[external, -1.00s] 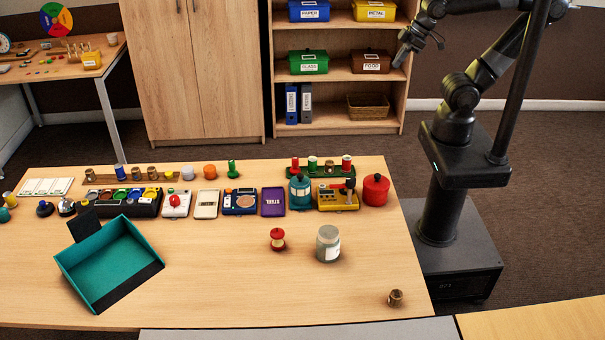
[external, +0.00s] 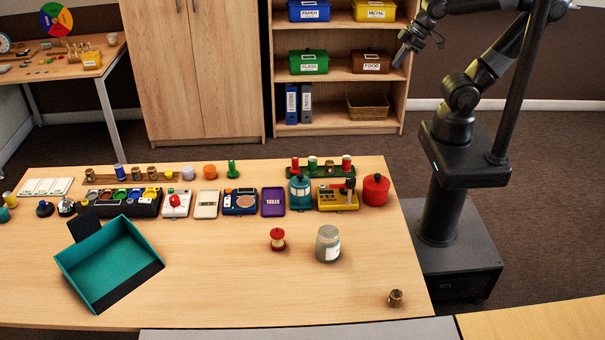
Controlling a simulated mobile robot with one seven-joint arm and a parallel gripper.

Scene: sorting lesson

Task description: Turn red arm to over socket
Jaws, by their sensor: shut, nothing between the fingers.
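A yellow unit (external: 338,201) stands near the back right of the table. A small red arm (external: 350,184) shows at its right end, beside a dark upright part. At this size I cannot tell which way the arm points or make out a socket. My gripper (external: 401,58) is high up in front of the shelf, far behind and above the table. It is shut, empty and well apart from the yellow unit.
A teal lantern-like object (external: 300,191) and a red pot (external: 376,190) flank the yellow unit. A green rack (external: 321,173) stands behind it. A red spool (external: 277,239), jar (external: 328,244) and teal tray (external: 108,264) are in front. The table's front right is mostly clear.

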